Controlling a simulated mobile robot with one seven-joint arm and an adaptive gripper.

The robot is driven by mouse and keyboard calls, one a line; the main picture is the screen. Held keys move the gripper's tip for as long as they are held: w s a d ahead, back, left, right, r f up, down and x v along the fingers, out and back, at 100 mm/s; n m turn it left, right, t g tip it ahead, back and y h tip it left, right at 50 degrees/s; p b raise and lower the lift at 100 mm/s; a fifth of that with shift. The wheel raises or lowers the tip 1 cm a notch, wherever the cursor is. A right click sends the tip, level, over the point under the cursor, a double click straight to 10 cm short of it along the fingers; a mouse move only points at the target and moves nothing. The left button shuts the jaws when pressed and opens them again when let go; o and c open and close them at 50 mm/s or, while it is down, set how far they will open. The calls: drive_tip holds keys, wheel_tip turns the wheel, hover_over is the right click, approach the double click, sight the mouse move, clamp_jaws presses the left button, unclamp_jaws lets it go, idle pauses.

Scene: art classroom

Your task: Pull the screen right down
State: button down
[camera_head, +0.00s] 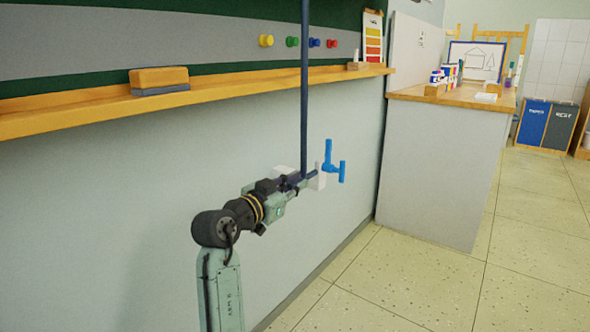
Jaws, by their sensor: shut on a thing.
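A thin dark blue-grey rod (304,95) hangs straight down from beyond the top edge, in front of the board and its ledge. My gripper (303,181) is at the rod's lower end, in front of the wall below the ledge, and looks shut on it. The fingers are small and partly hidden, so the exact hold is unclear. The rod's upper end is out of view. No screen can be clearly made out. A blue handle-like fitting (329,158) shows just right of my gripper, beside a pale block; I cannot tell whether they touch.
A wooden ledge (220,88) runs under the green and grey board, holding an eraser (159,80). Coloured magnets sit on the board. A counter (455,97) with art supplies stands right of my gripper. Tiled floor (500,270) is clear at the lower right.

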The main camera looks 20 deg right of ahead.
drive_tip(key=shift+f+b, duration=0.45)
drive_tip(key=shift+f, duration=1.15)
drive_tip(key=shift+f, duration=0.1)
drive_tip(key=c, duration=1.6)
unclamp_jaws()
drive_tip(key=shift+w+f, duration=0.1)
drive_tip(key=shift+w, duration=0.05)
drive_tip(key=v, duration=1.2)
